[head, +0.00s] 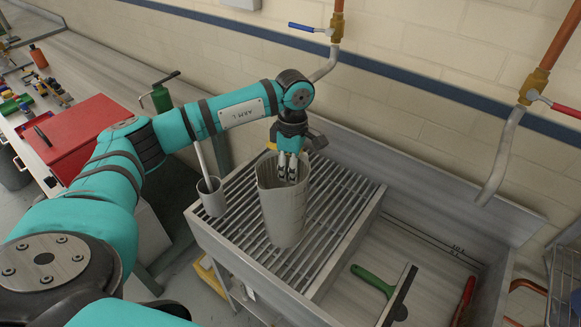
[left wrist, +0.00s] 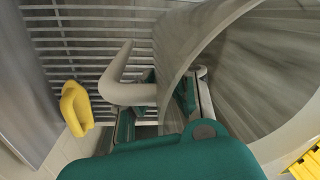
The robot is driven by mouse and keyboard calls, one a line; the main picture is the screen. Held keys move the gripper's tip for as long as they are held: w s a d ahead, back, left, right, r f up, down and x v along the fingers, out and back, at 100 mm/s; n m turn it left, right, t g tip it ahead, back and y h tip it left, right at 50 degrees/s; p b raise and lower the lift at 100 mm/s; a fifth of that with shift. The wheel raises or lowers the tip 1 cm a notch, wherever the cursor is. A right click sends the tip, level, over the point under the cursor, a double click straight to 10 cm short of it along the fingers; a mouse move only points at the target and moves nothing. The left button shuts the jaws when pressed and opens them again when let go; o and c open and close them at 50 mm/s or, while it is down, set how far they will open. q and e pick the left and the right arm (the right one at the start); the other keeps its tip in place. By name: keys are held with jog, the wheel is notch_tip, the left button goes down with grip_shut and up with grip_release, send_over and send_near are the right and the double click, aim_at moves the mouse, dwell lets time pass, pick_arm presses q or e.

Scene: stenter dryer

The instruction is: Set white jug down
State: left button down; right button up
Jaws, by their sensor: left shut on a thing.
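The white jug (head: 283,214), pale grey-beige in this light, is upright over the slatted drain rack (head: 240,236). I cannot tell whether its base touches the slats. My left gripper (head: 288,174) comes down from above and is shut on the jug near its rim. In the left wrist view the jug's wall (left wrist: 245,70) and its curved handle (left wrist: 122,86) show, with the gripper's fingers (left wrist: 175,100) close to where the handle meets the wall. The exact grip point is partly hidden. My right gripper is in neither view.
A small grey cup (head: 212,202) with a rod in it is at the rack's left edge. The sink basin to the right holds a green-handled squeegee (head: 375,281). A red box (head: 75,135) is on the left bench. Pipes with valves hang over the sink.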

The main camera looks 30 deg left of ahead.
pick_arm(q)
jog(key=c, duration=1.9)
grip_release()
jog(key=shift+f, duration=0.15)
jog(key=o, duration=0.5)
jog(key=shift+c, duration=0.2)
jog(key=shift+r, duration=0.55)
notch_tip(320, 180, up, 11)
jog(key=w+b, duration=0.1)
jog(key=b, duration=0.2)
jog(key=shift+r, duration=0.15)
